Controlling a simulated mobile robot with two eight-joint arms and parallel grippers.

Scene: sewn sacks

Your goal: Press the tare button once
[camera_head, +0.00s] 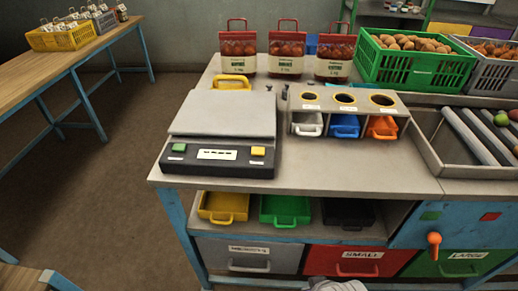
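A scale (225,117) with a flat grey weighing plate and a dark front panel stands at the left end of the workbench. The plate is empty. The panel has a green button (179,147) at its left, a small light display (217,154) in the middle and a yellow button (258,151) at its right. The labels by the buttons are too small to read, so I cannot tell which one is tare. No gripper fingers show. A pale grey piece at the bottom edge may be part of me.
Right of the scale is a sorting unit (297,104) with three round holes and white, blue and orange scoops. Several red-topped sacks (287,68) and a green crate (372,66) stand behind. Coloured trays (285,213) sit on the shelf below. Space above the scale is clear.

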